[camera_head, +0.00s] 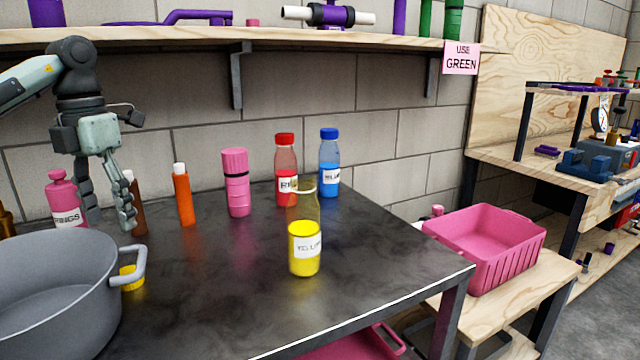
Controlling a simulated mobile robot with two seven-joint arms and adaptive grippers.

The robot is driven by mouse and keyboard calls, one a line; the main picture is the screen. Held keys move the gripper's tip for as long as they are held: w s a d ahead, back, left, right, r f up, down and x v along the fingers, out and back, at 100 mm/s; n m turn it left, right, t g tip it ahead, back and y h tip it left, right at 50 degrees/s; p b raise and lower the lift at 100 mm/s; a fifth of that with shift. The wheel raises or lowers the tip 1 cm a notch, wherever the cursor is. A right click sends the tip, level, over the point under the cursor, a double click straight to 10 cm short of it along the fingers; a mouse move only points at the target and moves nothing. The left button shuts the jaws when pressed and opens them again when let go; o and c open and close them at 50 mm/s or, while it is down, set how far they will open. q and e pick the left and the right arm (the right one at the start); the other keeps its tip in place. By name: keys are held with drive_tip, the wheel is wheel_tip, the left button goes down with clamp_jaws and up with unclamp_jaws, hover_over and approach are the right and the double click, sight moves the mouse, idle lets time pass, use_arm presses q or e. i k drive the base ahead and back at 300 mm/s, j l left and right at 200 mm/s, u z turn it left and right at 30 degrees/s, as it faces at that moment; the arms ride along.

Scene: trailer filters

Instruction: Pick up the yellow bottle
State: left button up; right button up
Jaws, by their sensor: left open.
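The yellow bottle (304,247) stands upright on the dark table, right of its middle. It is clear with yellow contents in the lower part and a white label. My left gripper (107,215) points down at the left of the table, open, with its fingers apart. It is well to the left of the yellow bottle and beyond the grey pot. Its fingers are in front of a pink bottle (62,196) and a brown bottle (137,205), partly hiding them. I do not see my right gripper.
A grey pot (60,270) fills the front left. An orange bottle (184,196), a pink container (236,185), a red bottle (286,170) and a blue bottle (330,165) stand behind. A shelf (220,40) hangs above. A pink crate (487,245) sits right.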

sight(303, 208)
drive_tip(key=k+l, duration=0.8)
